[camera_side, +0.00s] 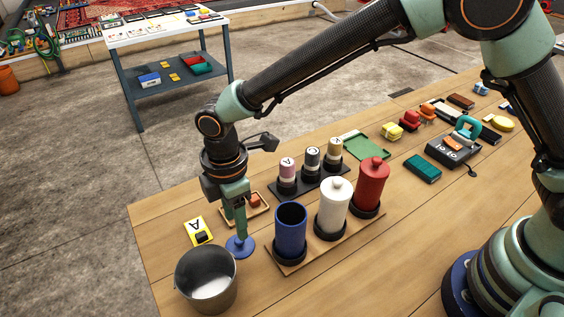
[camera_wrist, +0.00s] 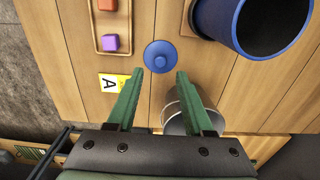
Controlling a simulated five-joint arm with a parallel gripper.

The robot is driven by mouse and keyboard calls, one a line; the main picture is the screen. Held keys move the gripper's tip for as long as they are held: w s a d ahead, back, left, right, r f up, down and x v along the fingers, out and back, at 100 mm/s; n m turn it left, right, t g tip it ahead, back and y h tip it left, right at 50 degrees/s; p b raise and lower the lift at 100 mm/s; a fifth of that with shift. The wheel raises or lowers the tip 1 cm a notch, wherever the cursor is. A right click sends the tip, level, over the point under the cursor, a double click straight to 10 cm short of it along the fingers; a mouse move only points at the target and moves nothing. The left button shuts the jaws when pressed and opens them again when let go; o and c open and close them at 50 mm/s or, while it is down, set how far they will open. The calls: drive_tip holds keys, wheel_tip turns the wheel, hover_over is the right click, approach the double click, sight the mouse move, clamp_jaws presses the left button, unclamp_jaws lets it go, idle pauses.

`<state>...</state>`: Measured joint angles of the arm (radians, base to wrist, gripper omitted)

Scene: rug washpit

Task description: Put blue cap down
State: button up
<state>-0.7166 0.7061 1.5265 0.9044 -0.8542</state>
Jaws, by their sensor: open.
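The blue cap (camera_side: 240,246) is a round lid with a small knob, lying flat on the wooden table between the metal bucket and the blue canister. It also shows in the wrist view (camera_wrist: 160,56), just beyond my fingertips. My gripper (camera_side: 240,228) points down over the cap, and its green fingers (camera_wrist: 160,82) are spread apart with nothing between them. The blue canister (camera_side: 291,228) stands open-topped on a wooden board to the right of the cap. A white canister (camera_side: 333,208) and a red canister (camera_side: 371,187) beside it have their lids on.
A metal bucket (camera_side: 206,279) stands close in front of the cap. A yellow card marked A (camera_side: 198,231) lies to its left. A small tray (camera_wrist: 101,20) with blocks lies behind. Several labelled bottles (camera_side: 311,167) stand on a dark rack behind the canisters.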

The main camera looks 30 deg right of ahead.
wheel_tip(320, 180, up, 6)
drive_tip(key=w+d+r+m+t+y, duration=0.1)
drive_tip(key=d+r+m, duration=0.35)
drive_tip(key=d, duration=0.25)
drive_tip(key=d+r+m+t, duration=0.1)
drive_tip(key=d+r+m, duration=0.2)
drive_tip(key=d+r, duration=0.4)
drive_tip(key=s+d+m+t, duration=0.1)
drive_tip(key=s+d+m, duration=0.2)
drive_tip(key=d, duration=0.2)
drive_tip(key=s+d+m+t, duration=0.1)
drive_tip(key=s+d+m, duration=0.1)
drive_tip(key=d+m, duration=0.2)
drive_tip(key=s+d+r+m+t+h, duration=0.1)
drive_tip(key=s+d+m, duration=0.2)
drive_tip(key=d, duration=0.5)
drive_tip(key=shift+s+d+t, duration=0.25)
drive_tip(key=shift+s+t, duration=0.05)
drive_tip(key=shift+s, duration=0.05)
